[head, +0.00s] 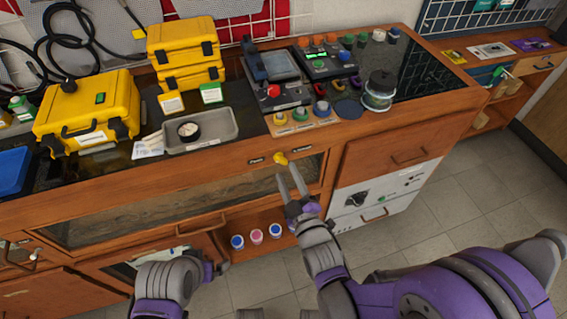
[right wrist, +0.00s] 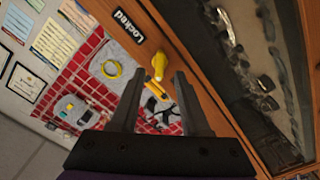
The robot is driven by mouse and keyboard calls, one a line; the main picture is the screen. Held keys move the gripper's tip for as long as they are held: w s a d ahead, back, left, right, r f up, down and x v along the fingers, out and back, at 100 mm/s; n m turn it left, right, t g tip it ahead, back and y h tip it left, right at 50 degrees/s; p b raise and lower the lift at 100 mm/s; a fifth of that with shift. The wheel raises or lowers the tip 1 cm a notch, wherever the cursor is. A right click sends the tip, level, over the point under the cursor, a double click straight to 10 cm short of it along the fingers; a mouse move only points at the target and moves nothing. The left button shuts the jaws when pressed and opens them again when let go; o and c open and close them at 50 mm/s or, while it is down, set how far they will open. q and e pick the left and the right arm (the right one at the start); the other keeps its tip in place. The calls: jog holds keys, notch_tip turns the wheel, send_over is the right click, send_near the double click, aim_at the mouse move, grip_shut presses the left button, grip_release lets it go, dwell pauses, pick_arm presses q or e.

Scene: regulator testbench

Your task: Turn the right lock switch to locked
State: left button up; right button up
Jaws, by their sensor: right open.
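The yellow lock switch (head: 281,159) sits on the bench's wooden front edge, between two small black labels. The right label (head: 302,149) reads Locked; the left label (head: 256,160) is too small to read surely. In the right wrist view the switch (right wrist: 159,64) is just beyond my fingertips, roughly between their lines, with the Locked label (right wrist: 129,26) beside it. I cannot tell which label the switch points to. My right gripper (head: 289,179) is open and empty, just below and in front of the switch. My left gripper (head: 216,270) is low at left, its fingers unclear.
A grey tray with a gauge (head: 200,132), yellow cases (head: 87,113) and a control panel (head: 318,63) stand on the bench. A glass-fronted compartment (head: 185,200) is below the front edge. Small jars (head: 256,237) stand on the shelf beneath. Space before the switch is clear.

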aim_at(282, 163)
jog(key=shift+x, duration=2.15)
grip_shut()
